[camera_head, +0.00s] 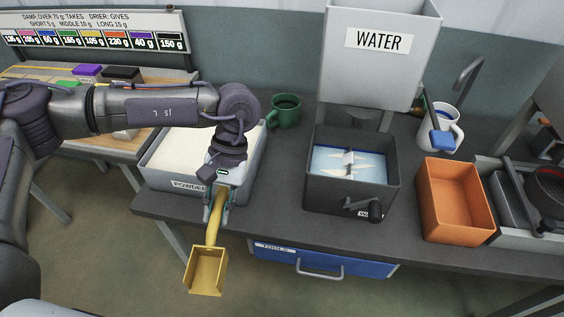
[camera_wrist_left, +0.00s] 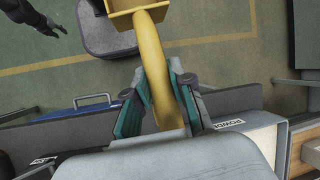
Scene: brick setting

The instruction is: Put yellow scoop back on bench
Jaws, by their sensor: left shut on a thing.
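The yellow scoop (camera_head: 207,268) hangs in front of the bench's front edge, its square pan at the lower end and its curved handle running up. My left gripper (camera_head: 214,212) is shut on the handle, beside the front corner of the powder bin. In the left wrist view the scoop's handle (camera_wrist_left: 157,70) passes between the two teal fingers (camera_wrist_left: 158,105), and part of its pan shows at the top. The dark bench (camera_head: 283,215) runs across the view.
The white-filled powder bin (camera_head: 165,160) stands behind my gripper. A dark tub (camera_head: 350,195) with blue water, an orange bin (camera_head: 455,195), a green mug (camera_head: 286,110) and a white mug (camera_head: 440,130) stand on the bench. A blue drawer (camera_head: 325,262) is below. Some bench between bin and tub is bare.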

